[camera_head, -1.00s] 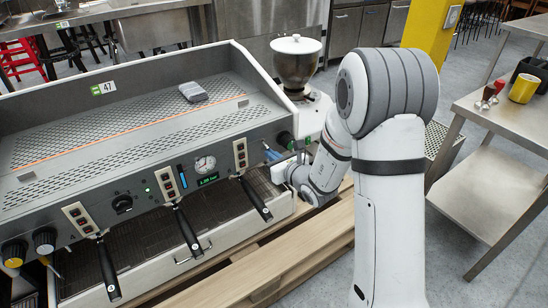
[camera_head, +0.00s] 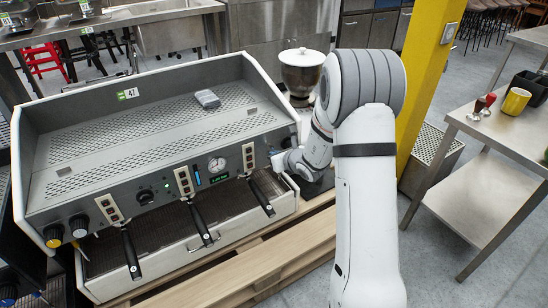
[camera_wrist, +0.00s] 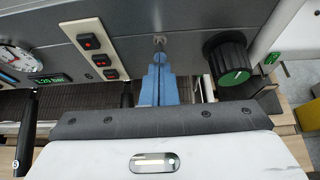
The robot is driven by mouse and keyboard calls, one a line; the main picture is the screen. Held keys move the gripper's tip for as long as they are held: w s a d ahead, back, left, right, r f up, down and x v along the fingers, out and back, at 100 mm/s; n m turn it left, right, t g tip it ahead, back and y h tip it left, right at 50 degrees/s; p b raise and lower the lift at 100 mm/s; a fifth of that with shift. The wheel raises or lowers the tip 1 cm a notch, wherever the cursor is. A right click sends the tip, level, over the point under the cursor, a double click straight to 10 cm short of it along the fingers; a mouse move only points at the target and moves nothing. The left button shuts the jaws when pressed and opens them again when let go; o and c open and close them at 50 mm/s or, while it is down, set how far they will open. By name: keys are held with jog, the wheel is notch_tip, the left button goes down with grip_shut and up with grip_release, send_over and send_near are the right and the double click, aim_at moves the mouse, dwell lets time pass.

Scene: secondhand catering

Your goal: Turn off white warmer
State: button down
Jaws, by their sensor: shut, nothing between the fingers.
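The machine with white end panels and a grey front (camera_head: 150,150) stands in the head view; I cannot tell whether it is the white warmer. In the wrist view, my gripper's blue fingers (camera_wrist: 160,62) are shut and empty. Their tips are just below a small metal toggle (camera_wrist: 159,41) on the front panel; contact is not clear. A plate with red-lit buttons (camera_wrist: 98,48) is to the left.
Several black-handled portafilters (camera_head: 196,220) stick out from the machine's front. A yellow-faced knob (camera_head: 53,237) and a grey-faced knob (camera_head: 79,226) are at its left end. A steel table (camera_head: 500,130) with a yellow cup (camera_head: 516,101) stands right. A yellow pillar (camera_head: 430,70) is behind my arm.

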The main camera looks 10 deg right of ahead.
jog(key=shift+d+r, duration=0.25)
jog(key=shift+r, duration=0.55)
jog(key=shift+w+r, duration=0.1)
notch_tip(320, 180, down, 5)
jog(key=s+b, duration=0.1)
jog(key=b, duration=0.4)
jog(key=r+p+v, duration=0.1)
jog(key=p+v, duration=0.2)
jog(key=v, duration=0.7)
jog(key=shift+r, duration=0.3)
jog(key=shift+w, duration=0.1)
